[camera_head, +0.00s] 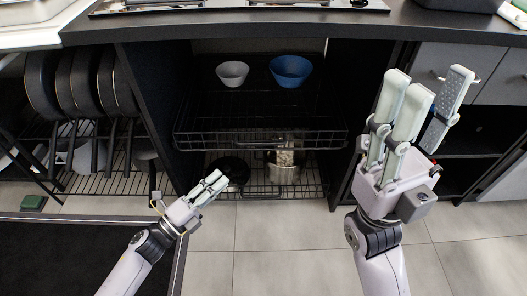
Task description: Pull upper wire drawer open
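The upper wire drawer (190,140) is a black wire basket inside the dark cabinet below the hob. A grey bowl (232,73) and a blue bowl (291,70) stand toward its back. My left gripper (217,181) appears in front of the cabinet, below the upper drawer's front rail in the picture and apart from it. Its fingers look close together, but I cannot tell if they are shut. My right gripper (428,84) is raised right of the drawer with its fingers spread and nothing between them.
A lower wire drawer (312,188) holds a metal pot (284,168) and a black pan (233,169). A rack (115,184) with several black pans is at left. A dark flat surface (80,262) fills the lower left. Tiled floor (275,250) is clear in front.

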